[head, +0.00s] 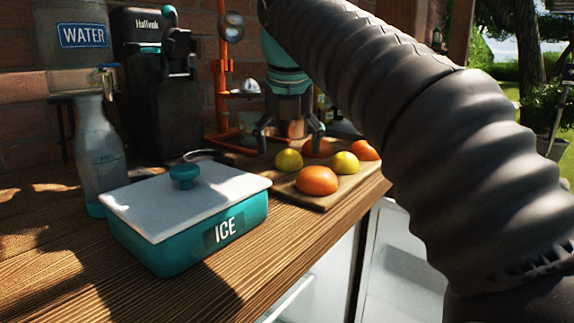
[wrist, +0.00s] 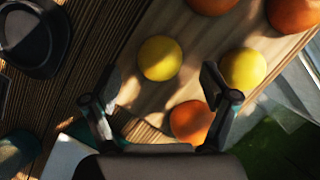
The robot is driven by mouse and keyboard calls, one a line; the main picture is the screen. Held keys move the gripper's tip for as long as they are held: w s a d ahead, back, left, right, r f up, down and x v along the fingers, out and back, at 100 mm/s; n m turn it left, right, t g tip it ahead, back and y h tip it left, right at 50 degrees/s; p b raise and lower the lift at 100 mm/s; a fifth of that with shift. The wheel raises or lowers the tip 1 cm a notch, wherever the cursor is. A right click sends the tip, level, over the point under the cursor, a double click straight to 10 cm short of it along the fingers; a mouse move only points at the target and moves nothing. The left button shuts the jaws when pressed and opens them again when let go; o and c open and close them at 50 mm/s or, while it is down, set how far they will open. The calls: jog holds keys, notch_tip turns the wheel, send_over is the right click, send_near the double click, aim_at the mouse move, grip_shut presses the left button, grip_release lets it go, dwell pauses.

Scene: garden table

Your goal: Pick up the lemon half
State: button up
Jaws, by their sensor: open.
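Two yellow lemon halves rest dome-up on a wooden board. The left one (head: 289,160) lies under my gripper (head: 290,143); in the wrist view this lemon half (wrist: 160,58) sits just beyond the line between the open fingertips (wrist: 160,84), not touching them. The other lemon half (head: 345,163) is farther right, and in the wrist view it (wrist: 243,68) lies outside the right finger. My gripper points down, open and empty, above the board.
The cutting board (head: 330,200) also holds orange halves, one (head: 316,181) in front and one (head: 364,150) at the right. An ice box (head: 190,215) stands left, with a glass bottle (head: 100,155) behind. An orange stand (head: 222,90) rises behind. The counter's edge is close on the right.

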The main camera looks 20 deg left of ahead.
jog(key=shift+x, duration=1.15)
jog(key=c, duration=1.3)
jog(key=shift+r, duration=0.15)
